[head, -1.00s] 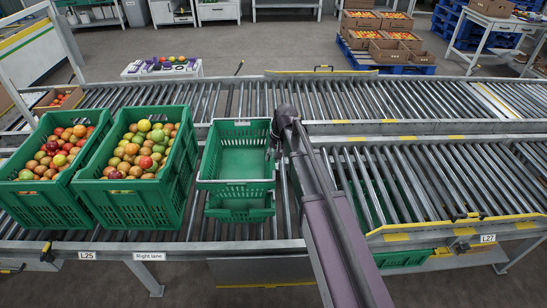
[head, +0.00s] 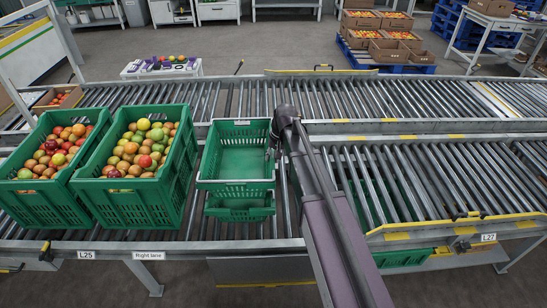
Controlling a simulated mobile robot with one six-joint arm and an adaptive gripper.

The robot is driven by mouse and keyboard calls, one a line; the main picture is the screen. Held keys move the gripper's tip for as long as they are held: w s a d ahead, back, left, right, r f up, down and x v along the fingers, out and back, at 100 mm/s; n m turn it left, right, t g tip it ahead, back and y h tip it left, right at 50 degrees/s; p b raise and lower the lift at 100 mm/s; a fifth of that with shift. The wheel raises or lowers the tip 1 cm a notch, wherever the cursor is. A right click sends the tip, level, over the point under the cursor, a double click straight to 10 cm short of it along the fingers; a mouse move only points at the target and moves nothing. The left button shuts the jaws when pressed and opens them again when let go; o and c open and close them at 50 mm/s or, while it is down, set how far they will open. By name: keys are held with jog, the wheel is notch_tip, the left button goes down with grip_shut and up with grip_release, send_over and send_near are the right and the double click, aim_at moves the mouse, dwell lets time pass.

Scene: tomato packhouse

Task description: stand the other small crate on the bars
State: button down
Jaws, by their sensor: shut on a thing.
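Two small green crates stand one above the other on the near roller lane. The upper small crate (head: 236,186) is empty and sits over or just above the lower small crate (head: 240,214); I cannot tell whether they touch. My gripper (head: 273,150) is at the right wall of the upper crate and shut on it. The fingertips are mostly hidden behind my arm. Long metal bars (head: 425,178) lie side by side on the raised section to the right of my arm. Part of a green crate (head: 403,258) shows beneath that section.
Two large green crates (head: 150,183) (head: 52,203) full of tomatoes stand just left of the small crates. A yellow-edged frame (head: 455,226) borders the raised section at the front. The far roller lane (head: 400,95) is mostly clear.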

jog(key=shift+f+b, duration=0.3)
jog(key=shift+c, duration=2.1)
grip_release()
jog(key=c, duration=0.3)
jog(key=shift+r, duration=0.1)
jog(key=shift+a+p+v, duration=0.25)
jog(key=shift+p+v, duration=0.85)
jog(key=shift+p, duration=0.1)
jog(key=shift+a+p+v, duration=0.25)
jog(key=shift+p+v, duration=0.9)
jog(key=shift+a+p+v, duration=0.25)
jog(key=shift+p+v, duration=0.85)
jog(key=shift+p, duration=0.1)
jog(key=shift+r, duration=0.2)
jog(key=s+d+r+h+p, duration=0.1)
jog(key=s+d, duration=0.2)
jog(key=s, duration=0.4)
jog(key=s+d+r+p, duration=0.2)
jog(key=s+d, duration=0.2)
jog(key=s, duration=0.3)
jog(key=s+d+r+h+p, duration=0.1)
jog(key=s+d+p, duration=0.1)
jog(key=s+d, duration=0.2)
jog(key=shift+s+d+r+n+h, duration=0.1)
jog(key=shift+s+r+n+h, duration=0.05)
jog(key=shift+s, duration=0.6)
jog(key=shift+s+d+r+n+h, duration=0.1)
jog(key=shift+s+r+n+h, duration=0.05)
jog(key=shift+s, duration=0.65)
